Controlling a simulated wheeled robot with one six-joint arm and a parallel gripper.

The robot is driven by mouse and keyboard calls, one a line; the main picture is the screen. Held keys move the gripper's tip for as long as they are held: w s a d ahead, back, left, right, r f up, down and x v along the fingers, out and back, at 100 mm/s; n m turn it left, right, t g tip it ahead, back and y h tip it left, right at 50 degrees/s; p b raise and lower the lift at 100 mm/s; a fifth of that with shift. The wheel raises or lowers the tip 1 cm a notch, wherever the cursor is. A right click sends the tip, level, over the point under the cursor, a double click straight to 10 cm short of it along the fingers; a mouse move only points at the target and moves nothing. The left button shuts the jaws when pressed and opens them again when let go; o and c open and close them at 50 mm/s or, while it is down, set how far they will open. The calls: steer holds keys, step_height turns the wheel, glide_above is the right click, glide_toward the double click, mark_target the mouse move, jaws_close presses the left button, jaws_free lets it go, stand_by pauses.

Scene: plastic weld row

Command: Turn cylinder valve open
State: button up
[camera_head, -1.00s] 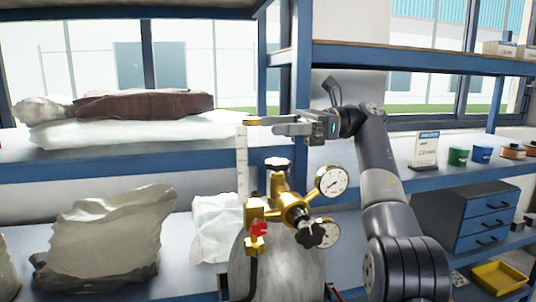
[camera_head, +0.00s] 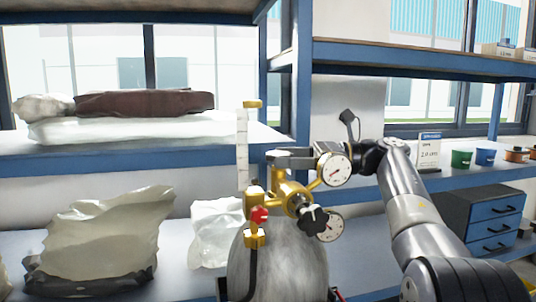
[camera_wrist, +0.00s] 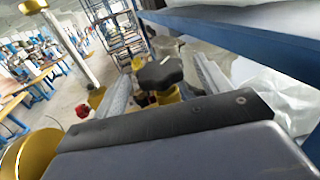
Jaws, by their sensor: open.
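The grey gas cylinder (camera_head: 277,272) stands in front of the bench with a brass valve and regulator (camera_head: 285,190) on top. The black valve handwheel (camera_wrist: 160,72) shows in the wrist view between my two fingers; in the head view my gripper hides most of it. My gripper (camera_head: 274,157) is open at the top of the valve, its fingers either side of the handwheel. I cannot tell whether they touch it. A black regulator knob (camera_head: 314,220) faces forward, and a red knob (camera_head: 260,215) sits at the left.
Two round gauges, an upper (camera_head: 335,170) and a lower one (camera_head: 328,226), stick out right of the valve, close to my gripper. A white flowmeter tube (camera_head: 242,150) rises at the left. A blue shelf (camera_head: 150,160) runs behind, with bags on it and below.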

mark_target(268, 153)
steer(key=shift+w+a+p, duration=0.2)
steer(key=shift+a+p, duration=0.15)
steer(key=shift+a, duration=1.75)
steer(key=shift+c, duration=0.3)
steer(key=c, duration=0.9)
steer(key=shift+g, duration=0.3)
